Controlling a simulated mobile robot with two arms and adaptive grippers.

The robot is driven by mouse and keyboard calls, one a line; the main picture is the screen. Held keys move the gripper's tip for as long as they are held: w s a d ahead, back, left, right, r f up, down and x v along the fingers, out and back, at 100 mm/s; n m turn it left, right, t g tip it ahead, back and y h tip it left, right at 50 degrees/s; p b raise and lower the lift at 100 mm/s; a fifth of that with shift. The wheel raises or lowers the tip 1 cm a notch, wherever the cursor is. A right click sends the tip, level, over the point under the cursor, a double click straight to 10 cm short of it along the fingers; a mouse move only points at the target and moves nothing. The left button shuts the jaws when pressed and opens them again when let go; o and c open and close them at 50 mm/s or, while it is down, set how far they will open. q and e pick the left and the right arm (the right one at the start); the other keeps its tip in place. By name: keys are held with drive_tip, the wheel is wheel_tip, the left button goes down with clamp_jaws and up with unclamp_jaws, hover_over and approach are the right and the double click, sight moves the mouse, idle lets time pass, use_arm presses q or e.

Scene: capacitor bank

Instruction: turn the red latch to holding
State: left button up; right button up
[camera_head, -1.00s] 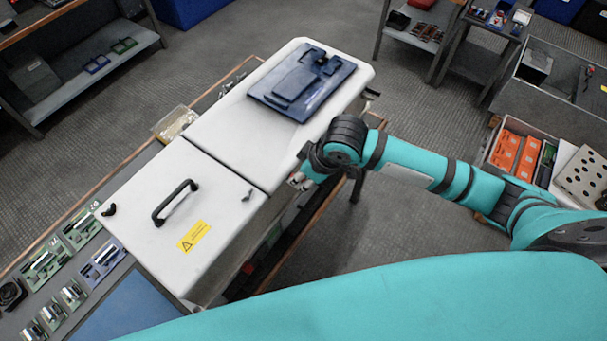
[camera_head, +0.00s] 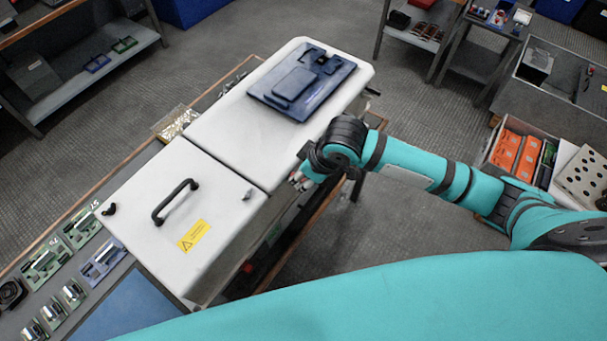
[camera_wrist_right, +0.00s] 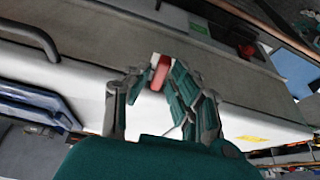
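The red latch (camera_wrist_right: 160,73) is a small red bar with a pale part at its far end, seen in the right wrist view beside the white cabinet's side. My right gripper (camera_wrist_right: 158,78) has its fingertips on either side of the latch and looks shut on it. In the head view, the right gripper (camera_head: 299,181) is at the right side of the white cabinet (camera_head: 235,120), mostly behind my wrist. The latch cannot be made out there, and its label or marked positions cannot be read. My left gripper is not in view.
The cabinet top carries a black handle (camera_head: 175,202), a yellow warning label (camera_head: 193,236) and a blue panel (camera_head: 303,80). Another red part (camera_wrist_right: 247,50) sits lower on the cabinet side. Parts trays (camera_head: 45,262) lie at left.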

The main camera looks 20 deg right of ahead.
drive_tip(key=v, duration=1.2)
drive_tip(key=s+a+f+m+t+y, duration=0.1)
drive_tip(key=s+a+f+m, duration=0.15)
drive_tip(key=s+f, duration=0.2)
drive_tip(key=s+d+f+m+h, duration=0.3)
drive_tip(key=s+d+f+m, duration=0.1)
drive_tip(key=s+d+f, duration=0.5)
wheel_tip(320, 180, down, 31)
drive_tip(key=s+g+b, duration=0.2)
drive_tip(key=b, duration=0.6)
drive_tip(key=s+d+f+b, duration=0.1)
drive_tip(key=s+f+b, duration=0.2)
drive_tip(key=s+f, duration=0.5)
drive_tip(key=s+d+f+g+b, duration=0.1)
drive_tip(key=s+f+b, duration=0.2)
drive_tip(key=s+f, duration=0.6)
wheel_tip(320, 180, down, 8)
drive_tip(key=shift+d+r+n+h+b, duration=0.15)
drive_tip(key=shift+n+h+b, duration=0.15)
drive_tip(key=shift+n+h, duration=0.15)
